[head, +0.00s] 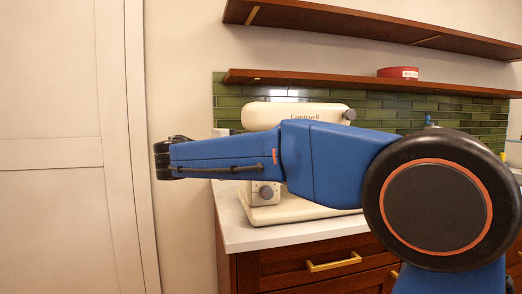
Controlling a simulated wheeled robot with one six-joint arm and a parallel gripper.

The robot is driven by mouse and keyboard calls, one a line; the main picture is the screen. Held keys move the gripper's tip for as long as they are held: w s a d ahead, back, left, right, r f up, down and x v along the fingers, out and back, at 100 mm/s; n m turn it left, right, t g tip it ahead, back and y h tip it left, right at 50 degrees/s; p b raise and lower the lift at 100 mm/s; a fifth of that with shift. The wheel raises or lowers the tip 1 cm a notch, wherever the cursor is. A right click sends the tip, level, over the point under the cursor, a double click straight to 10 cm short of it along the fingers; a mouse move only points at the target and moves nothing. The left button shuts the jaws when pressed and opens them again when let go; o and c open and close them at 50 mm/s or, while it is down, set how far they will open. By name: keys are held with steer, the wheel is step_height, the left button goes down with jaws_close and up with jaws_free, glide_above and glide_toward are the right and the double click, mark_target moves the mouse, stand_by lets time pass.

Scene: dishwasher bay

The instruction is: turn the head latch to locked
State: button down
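A cream stand mixer (320,120) stands on the white counter, with dark lettering on its head. My blue arm crosses in front of it and hides much of its middle. A grey knob (349,114) sits at the right end of the head. A second round grey knob (266,193) shows on a pale plate low on the body, just below my arm. I cannot tell which part is the head latch or how it is set. My arm reaches left to a black joint, and I cannot make out any gripper fingers.
The white counter (245,236) tops dark red-brown drawers with a brass handle (333,262). A pale panelled door (50,200) is at the left. Green tiles (230,101) line the wall.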

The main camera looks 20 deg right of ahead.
stand_by(0.4)
steer(key=c, duration=1.7)
jaws_free()
steer(key=shift+o, duration=0.2)
steer(key=shift+a, duration=0.1)
